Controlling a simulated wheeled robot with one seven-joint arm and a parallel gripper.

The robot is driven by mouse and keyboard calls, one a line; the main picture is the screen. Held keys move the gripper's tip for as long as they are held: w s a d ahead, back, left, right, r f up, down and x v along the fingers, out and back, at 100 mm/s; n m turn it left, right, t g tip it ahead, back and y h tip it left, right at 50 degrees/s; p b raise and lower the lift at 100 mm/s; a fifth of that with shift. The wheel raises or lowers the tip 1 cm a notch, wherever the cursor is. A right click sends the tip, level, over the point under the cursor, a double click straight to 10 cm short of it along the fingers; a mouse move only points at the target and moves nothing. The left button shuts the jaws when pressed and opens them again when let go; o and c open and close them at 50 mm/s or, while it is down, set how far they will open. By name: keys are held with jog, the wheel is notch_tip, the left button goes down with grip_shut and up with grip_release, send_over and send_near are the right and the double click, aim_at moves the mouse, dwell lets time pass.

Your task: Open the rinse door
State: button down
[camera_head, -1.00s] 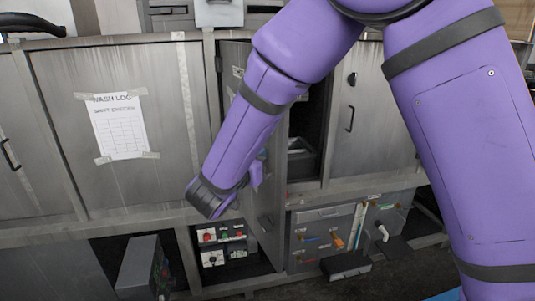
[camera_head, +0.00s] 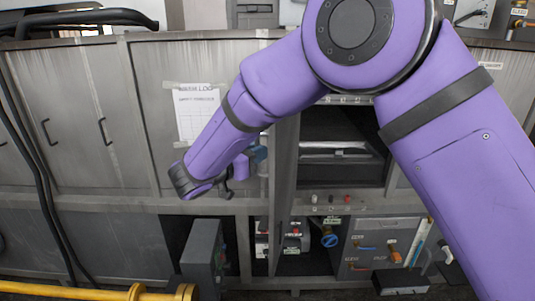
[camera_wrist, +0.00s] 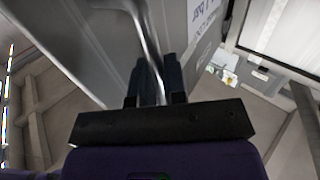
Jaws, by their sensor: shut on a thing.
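The rinse door (camera_head: 286,170) is a tall grey metal panel standing swung out from the cabinet, seen nearly edge-on in the head view. To its right the dark compartment (camera_head: 340,150) is exposed, with metal racks inside. My gripper (camera_head: 259,157) is at the left side of the door, partly hidden by my purple wrist. In the wrist view my gripper (camera_wrist: 155,85) has its dark fingers closed around a thin metal bar handle (camera_wrist: 149,42). The door's hinges are hidden.
A wash log sheet (camera_head: 197,114) is taped on the cabinet left of the door. A grey control box (camera_head: 203,252) juts out low in front. Valves and a grey panel (camera_head: 380,245) sit below the compartment. A yellow rail (camera_head: 90,291) crosses the lower left.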

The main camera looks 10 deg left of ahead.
jog(key=shift+w+a, duration=0.15)
jog(key=shift+a, duration=0.05)
jog(key=shift+r, duration=0.1)
jog(key=c, duration=1.2)
grip_release()
jog(key=v, duration=1)
jog(key=shift+s+a, duration=0.25)
jog(key=shift+a, duration=0.05)
